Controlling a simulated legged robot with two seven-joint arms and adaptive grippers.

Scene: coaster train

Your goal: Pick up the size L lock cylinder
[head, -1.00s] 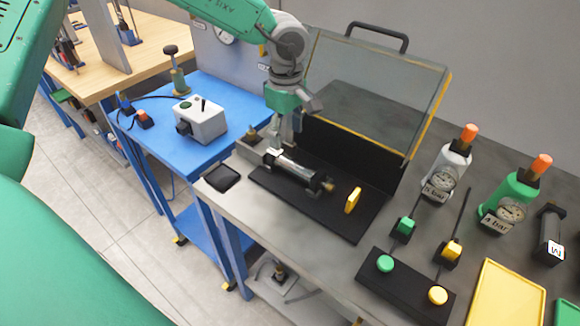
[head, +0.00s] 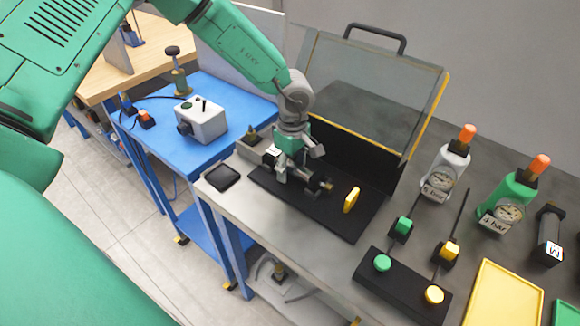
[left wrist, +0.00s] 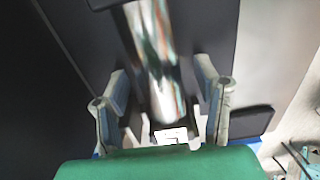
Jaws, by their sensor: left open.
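A shiny metal cylinder with dark ends (head: 320,186) lies on the black base plate of the open case on the bench. In the left wrist view the cylinder (left wrist: 157,65) carries a white label (left wrist: 170,135) at its near end; the mark is blurred and turned. My left gripper (head: 288,172) is over the cylinder and hides its middle in the head view. Its fingers are open, one on each side of the cylinder in the left wrist view, with gaps visible. My right gripper does not show.
The clear case lid (head: 365,90) stands raised behind the cylinder. A yellow knob (head: 351,199) stands on the plate to the right. A black button box (head: 405,288), gauges and an M-labelled cylinder (head: 550,236) are farther right. A small black tray (head: 222,177) lies left.

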